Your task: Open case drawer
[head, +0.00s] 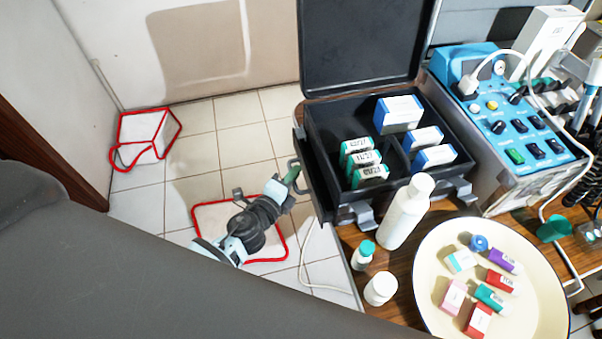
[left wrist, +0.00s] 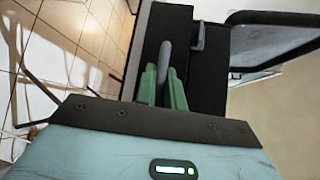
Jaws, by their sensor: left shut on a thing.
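The black case (head: 345,205) stands on the wooden table with its lid (head: 365,45) raised. Its drawer (head: 312,180) is on the left side and looks slightly out from the body, with a grey handle. My left gripper (head: 292,172) reaches in from the lower left, and its green fingers are shut on the drawer handle. In the left wrist view the gripper (left wrist: 162,88) has the grey handle (left wrist: 165,58) between its fingers, against the black drawer front (left wrist: 180,22). The inside of the drawer is hidden. My right gripper is not in view.
Several boxes sit in the case's top tray. A white bottle (head: 405,212), small jars (head: 380,288) and a round plate (head: 435,270) with small boxes stand in front. A blue control unit (head: 500,150) is at right. Tiled floor (head: 245,140) lies left of the case.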

